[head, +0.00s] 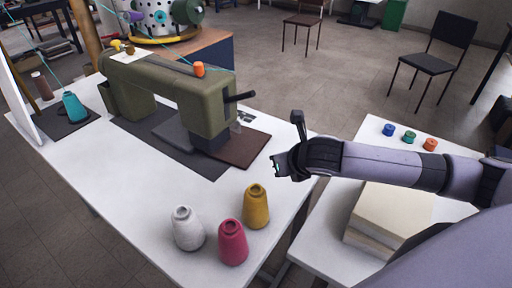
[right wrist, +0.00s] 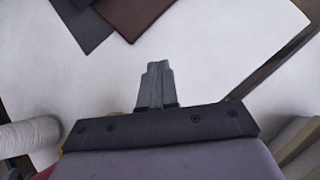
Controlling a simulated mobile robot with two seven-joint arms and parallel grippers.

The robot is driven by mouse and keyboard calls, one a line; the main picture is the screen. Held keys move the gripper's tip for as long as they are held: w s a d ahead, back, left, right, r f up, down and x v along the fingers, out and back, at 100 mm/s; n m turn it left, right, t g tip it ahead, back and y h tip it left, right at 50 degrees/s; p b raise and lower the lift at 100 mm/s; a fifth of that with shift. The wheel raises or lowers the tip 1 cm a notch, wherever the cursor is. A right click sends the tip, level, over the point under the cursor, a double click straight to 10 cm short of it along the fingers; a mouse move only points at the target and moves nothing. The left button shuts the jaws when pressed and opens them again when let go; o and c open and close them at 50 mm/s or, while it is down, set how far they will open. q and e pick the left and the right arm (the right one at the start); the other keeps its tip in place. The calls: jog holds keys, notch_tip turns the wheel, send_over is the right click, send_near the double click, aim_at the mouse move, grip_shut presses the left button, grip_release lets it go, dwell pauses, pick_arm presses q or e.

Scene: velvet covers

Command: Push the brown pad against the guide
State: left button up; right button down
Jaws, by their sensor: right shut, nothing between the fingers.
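The brown pad (head: 246,148) lies flat on the white table, at the right end of the olive sewing machine (head: 190,93). Its corner also shows at the top of the right wrist view (right wrist: 132,14), beside a dark grey mat (right wrist: 84,27). I cannot tell for certain which part is the guide; a small metal piece (head: 245,117) sits by the pad's back edge, near the machine's head. My right gripper (head: 278,164) is shut and empty, just right of the pad and apart from it. Its closed fingers (right wrist: 156,75) point toward the pad over bare table. My left gripper is not in view.
White (head: 188,230), pink (head: 233,243) and yellow (head: 256,207) thread cones stand at the table's front. A second table at right holds a cream stack (head: 388,215) and several small spools (head: 410,136). Bare tabletop lies between the pad and cones.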

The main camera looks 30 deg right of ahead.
aim_at(257, 156)
jog(key=shift+w+f, duration=0.4)
jog(key=shift+f, duration=0.1)
jog(key=b+x, duration=0.1)
jog(key=x, duration=0.7)
jog(key=shift+w+f, duration=0.15)
jog(key=shift+f, duration=0.1)
jog(key=w, duration=0.3)
jog(key=shift+r, duration=0.15)
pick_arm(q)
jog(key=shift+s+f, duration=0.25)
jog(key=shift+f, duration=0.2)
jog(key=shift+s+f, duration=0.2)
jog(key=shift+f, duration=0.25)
pick_arm(e)
jog(key=shift+w, duration=0.45)
